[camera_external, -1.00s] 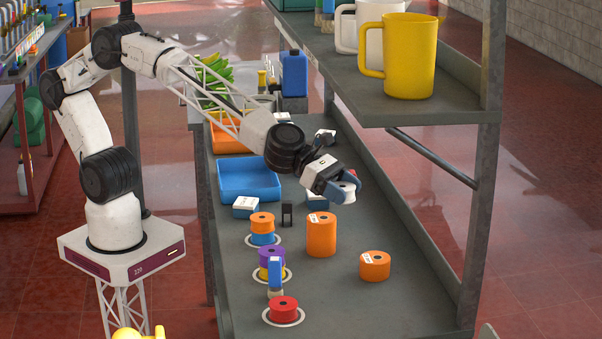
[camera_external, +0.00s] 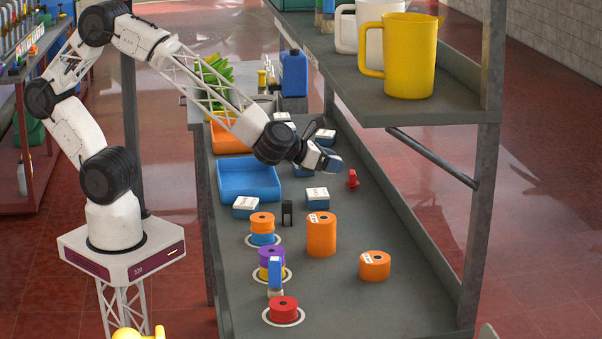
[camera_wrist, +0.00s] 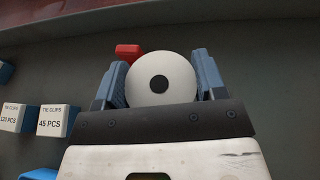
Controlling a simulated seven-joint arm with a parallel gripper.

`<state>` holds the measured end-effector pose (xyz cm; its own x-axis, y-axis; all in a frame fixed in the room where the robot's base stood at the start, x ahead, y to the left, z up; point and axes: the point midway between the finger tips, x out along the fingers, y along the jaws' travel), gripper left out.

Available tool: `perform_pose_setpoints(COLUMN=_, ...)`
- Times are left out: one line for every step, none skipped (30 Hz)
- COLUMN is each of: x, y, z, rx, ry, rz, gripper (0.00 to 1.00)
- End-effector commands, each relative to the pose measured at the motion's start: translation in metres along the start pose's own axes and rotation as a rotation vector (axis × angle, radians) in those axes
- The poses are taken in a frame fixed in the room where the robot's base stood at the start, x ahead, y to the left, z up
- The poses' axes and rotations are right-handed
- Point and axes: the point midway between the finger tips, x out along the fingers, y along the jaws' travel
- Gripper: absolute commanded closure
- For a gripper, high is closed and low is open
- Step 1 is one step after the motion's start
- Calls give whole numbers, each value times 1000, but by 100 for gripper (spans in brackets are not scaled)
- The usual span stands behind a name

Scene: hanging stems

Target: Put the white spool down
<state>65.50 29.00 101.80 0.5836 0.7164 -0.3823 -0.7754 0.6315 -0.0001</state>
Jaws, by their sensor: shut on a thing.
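The white spool (camera_wrist: 161,79) is held between the blue fingers of my gripper (camera_wrist: 162,82) in the wrist view, with its dark centre hole facing the camera. In the external view my gripper (camera_external: 328,162) is over the far half of the bench, and the spool is hidden there behind the fingers. White rings on the bench carry an orange spool (camera_external: 262,219) on a blue one (camera_external: 263,239), a purple spool (camera_external: 271,255) on a yellow one (camera_external: 264,274), and a single red spool (camera_external: 283,304).
A small red object (camera_external: 352,180) stands right of my gripper; it also shows in the wrist view (camera_wrist: 128,51). White-topped boxes (camera_external: 317,195) and a blue tray (camera_external: 249,178) are nearby. A tall orange cylinder (camera_external: 321,240) and a short one (camera_external: 374,265) stand closer. The shelf (camera_external: 420,111) overhangs the right.

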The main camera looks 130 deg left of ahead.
Motion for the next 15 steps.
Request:
perform_pose_setpoints(x=-1, y=20, z=-3, rx=-16, ry=1, rz=41, gripper=60)
perform_pose_setpoints(x=-2, y=32, z=-6, rx=-26, ry=2, rz=65, gripper=60)
perform_pose_setpoints(x=-3, y=47, z=-8, rx=-40, ry=1, rz=99, gripper=60)
perform_pose_setpoints(x=-4, y=58, z=-11, rx=-49, ry=1, rz=122, gripper=60)
perform_pose_setpoints(x=-6, y=69, z=-13, rx=-58, ry=1, rz=147, gripper=60)
perform_pose_setpoints(x=-8, y=84, z=-16, rx=-73, ry=1, rz=179, gripper=60)
perform_pose_setpoints(x=-10, y=95, z=-19, rx=-84, ry=1, rz=204, gripper=60)
perform_pose_setpoints(x=-12, y=105, z=-22, rx=-93, ry=2, rz=227, gripper=60)
perform_pose_setpoints(x=-16, y=119, z=-25, rx=-105, ry=1, rz=258, gripper=60)
perform_pose_setpoints(x=-18, y=128, z=-27, rx=-114, ry=1, rz=278, gripper=60)
perform_pose_setpoints(x=-21, y=138, z=-30, rx=-123, ry=1, rz=299, gripper=60)
perform_pose_setpoints(x=-24, y=150, z=-33, rx=-134, ry=1, rz=325, gripper=60)
perform_pose_setpoints(x=-27, y=157, z=-34, rx=-142, ry=1, rz=343, gripper=60)
perform_pose_setpoints(x=-29, y=164, z=-37, rx=-148, ry=1, rz=360, gripper=60)
perform_pose_setpoints(x=-32, y=173, z=-40, rx=-156, ry=1, rz=379, gripper=60)
